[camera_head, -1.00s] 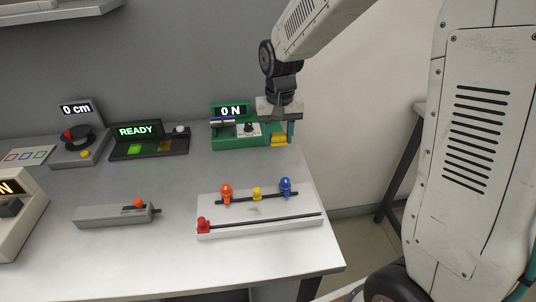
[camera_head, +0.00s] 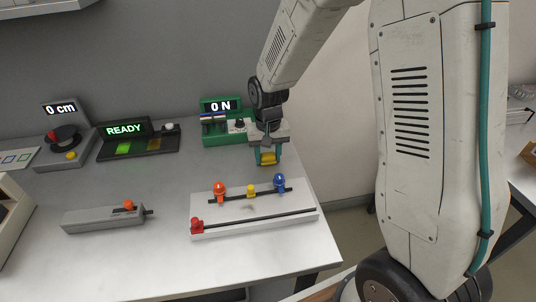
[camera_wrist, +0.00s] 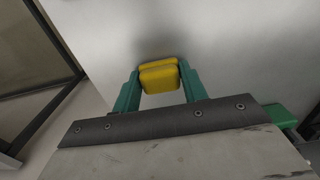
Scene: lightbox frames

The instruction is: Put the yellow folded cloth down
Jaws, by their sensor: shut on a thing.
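The yellow folded cloth (camera_wrist: 159,78) is between the two teal fingers of my gripper (camera_wrist: 157,90) in the wrist view. My gripper is shut on it. In the head view the cloth (camera_head: 268,157) shows at the lower end of my gripper (camera_head: 267,153), in front of the right side of the green device. A pale table surface lies behind the cloth in the wrist view, with a soft shadow close by. I cannot tell exactly how far the cloth is above the table.
The green device (camera_head: 214,133) reading "0 N" stands to the left. A white slider board (camera_head: 256,225) with coloured knobs lies in front. A black READY box (camera_head: 140,149) and a grey slider block (camera_head: 95,219) are farther left. The table's right edge is close to my gripper.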

